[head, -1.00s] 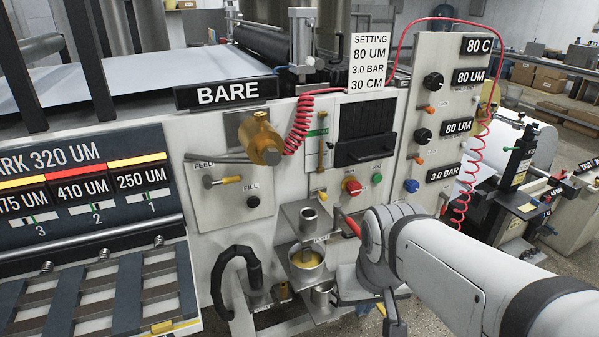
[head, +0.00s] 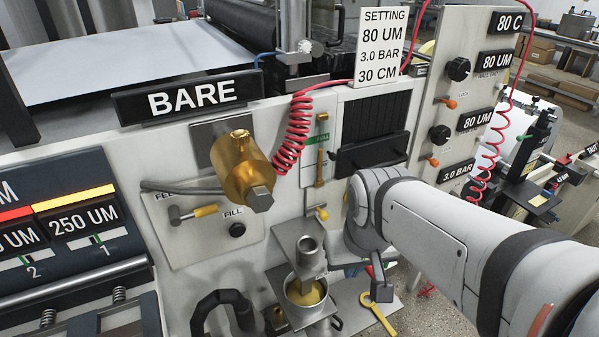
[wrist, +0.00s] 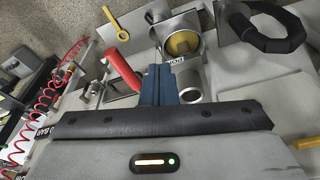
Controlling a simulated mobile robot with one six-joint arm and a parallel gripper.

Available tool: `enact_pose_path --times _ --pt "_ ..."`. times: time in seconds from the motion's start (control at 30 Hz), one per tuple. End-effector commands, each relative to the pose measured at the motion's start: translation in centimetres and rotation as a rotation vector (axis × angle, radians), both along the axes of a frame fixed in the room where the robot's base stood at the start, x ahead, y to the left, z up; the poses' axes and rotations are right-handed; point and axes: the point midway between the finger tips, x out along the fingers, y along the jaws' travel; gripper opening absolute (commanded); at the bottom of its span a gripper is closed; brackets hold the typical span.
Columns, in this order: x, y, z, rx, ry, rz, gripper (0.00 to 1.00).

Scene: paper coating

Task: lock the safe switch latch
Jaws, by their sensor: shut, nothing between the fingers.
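I cannot make out for certain which part is the safe switch latch; no readable label names it. Small orange levers (head: 452,103) sit beside the black knobs on the right panel, one marked LOCK. My gripper (wrist: 158,78) has blue fingers, shut together and empty, in the wrist view. Just left of the fingers is a red handle (wrist: 122,68); I cannot tell whether they touch. Part of a red handle also shows below my arm in the head view (head: 370,270). My wrist hides the panel area below the black louvred box (head: 372,130).
A metal cup (head: 307,252) and a pot with yellow liquid (head: 306,292) stand close to my arm. A yellow ring-ended tool (head: 378,312) lies below. A brass cylinder (head: 243,172) juts from the machine front. A coiled red hose (head: 294,130) hangs beside it.

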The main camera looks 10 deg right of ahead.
Motion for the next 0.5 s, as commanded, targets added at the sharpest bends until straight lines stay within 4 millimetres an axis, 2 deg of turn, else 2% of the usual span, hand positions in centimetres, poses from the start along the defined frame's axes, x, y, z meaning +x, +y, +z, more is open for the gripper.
enact_pose_path --times 0.2,0.37,0.5 --pt "0.8 -1.0 0.3 0.028 0.051 -0.105 0.00" --pt "2.5 -4.8 0.5 0.107 0.187 -0.411 0.00" --pt "4.0 -8.7 -0.1 0.203 0.338 -0.754 0.00"
